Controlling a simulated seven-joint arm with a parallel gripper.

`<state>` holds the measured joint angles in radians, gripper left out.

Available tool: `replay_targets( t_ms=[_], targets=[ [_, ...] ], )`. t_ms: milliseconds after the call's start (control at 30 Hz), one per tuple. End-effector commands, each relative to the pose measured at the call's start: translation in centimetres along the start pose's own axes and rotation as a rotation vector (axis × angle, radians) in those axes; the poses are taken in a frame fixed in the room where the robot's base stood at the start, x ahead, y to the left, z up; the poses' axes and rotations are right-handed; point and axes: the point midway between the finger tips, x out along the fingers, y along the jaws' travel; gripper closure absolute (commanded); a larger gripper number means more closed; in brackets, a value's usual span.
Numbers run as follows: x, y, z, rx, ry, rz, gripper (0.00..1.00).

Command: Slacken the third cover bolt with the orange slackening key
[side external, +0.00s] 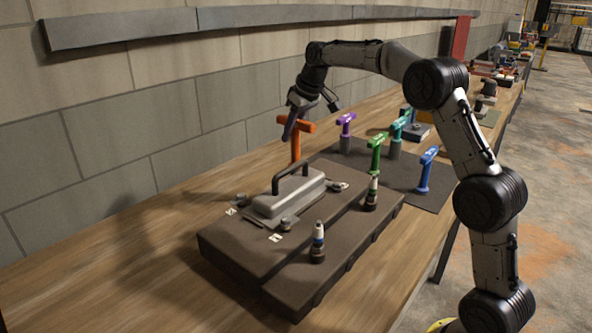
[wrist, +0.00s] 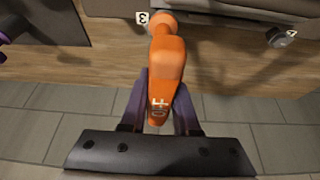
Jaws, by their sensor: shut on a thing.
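My gripper (side external: 291,121) is shut on the handle of the orange slackening key (side external: 296,146), which is roughly upright behind the grey cover (side external: 262,205). In the wrist view the orange key (wrist: 168,62) lies between my two dark fingers (wrist: 161,92). Its far end is right beside the label "3" (wrist: 142,17). The third bolt is hidden by the key, so I cannot tell whether the key is seated on it. Another cover bolt (wrist: 279,38) shows beside the label "4" (wrist: 291,33).
A black handle (side external: 290,177) arches over the cover. Purple (side external: 346,119), green (side external: 377,140), teal (side external: 400,122) and blue (side external: 427,157) keys stand on a dark mat (side external: 433,201). Two small bottles stand on the brown engine block's (side external: 317,283) front step. The wall is close behind.

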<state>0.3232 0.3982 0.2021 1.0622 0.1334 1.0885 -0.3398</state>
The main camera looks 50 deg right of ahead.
Motion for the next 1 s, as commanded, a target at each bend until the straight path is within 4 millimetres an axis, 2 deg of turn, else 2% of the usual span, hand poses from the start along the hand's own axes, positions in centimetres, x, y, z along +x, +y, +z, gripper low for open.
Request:
replay_targets(
  t_ms=[700,1000],
  targets=[
    [-0.35,0.74,-0.29,0.598,0.008,0.262,1.00],
    [-0.38,0.90,-0.23,0.706,0.007,0.306,1.00]
  ],
)
